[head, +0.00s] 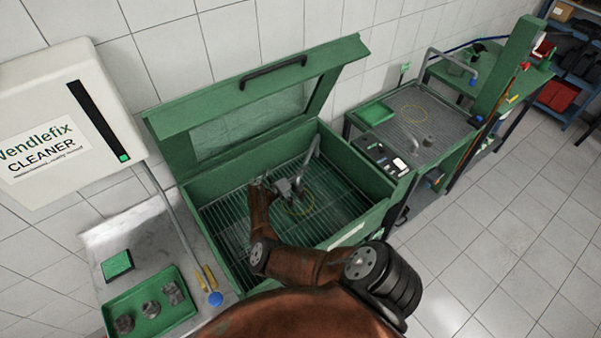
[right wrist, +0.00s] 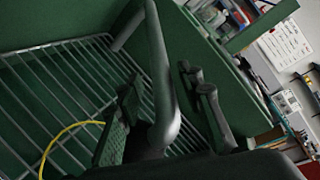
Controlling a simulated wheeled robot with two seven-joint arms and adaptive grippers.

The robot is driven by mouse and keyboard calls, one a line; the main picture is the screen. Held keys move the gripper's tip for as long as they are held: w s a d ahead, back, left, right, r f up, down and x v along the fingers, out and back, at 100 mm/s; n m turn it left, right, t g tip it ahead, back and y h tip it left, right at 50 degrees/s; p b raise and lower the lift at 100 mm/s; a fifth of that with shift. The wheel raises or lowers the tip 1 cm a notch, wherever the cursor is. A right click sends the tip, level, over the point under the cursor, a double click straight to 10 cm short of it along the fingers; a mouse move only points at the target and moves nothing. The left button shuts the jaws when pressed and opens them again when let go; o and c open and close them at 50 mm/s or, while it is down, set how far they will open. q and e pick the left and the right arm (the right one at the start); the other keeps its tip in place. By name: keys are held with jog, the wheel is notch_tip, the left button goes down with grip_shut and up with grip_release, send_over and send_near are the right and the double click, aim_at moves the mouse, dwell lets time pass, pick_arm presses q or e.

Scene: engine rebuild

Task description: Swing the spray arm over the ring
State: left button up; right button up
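The spray arm (head: 312,150) is a bent grey pipe rising at the back right of the open green wash cabinet. A thin yellow ring (head: 299,203) lies on the rack below the pipe's end. In the right wrist view the ring (right wrist: 60,139) shows in part at the lower left. My right gripper (head: 284,187) is at the pipe's lower part, above the rack and close to the ring. In the right wrist view its fingers (right wrist: 165,110) stand apart with the pipe (right wrist: 158,65) between them, and a gap shows on the right side. My left gripper is out of view.
The cabinet lid (head: 260,100) stands open at the back. The cabinet's green walls (head: 355,180) surround the slatted rack (head: 240,215). A green tray (head: 150,305) with several dark parts stands at the left. A second bench (head: 425,115) stands at the right.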

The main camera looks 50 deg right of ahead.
jog(key=v, duration=0.7)
jog(key=shift+a, duration=0.3)
jog(key=shift+r, duration=0.1)
dwell(0.5)
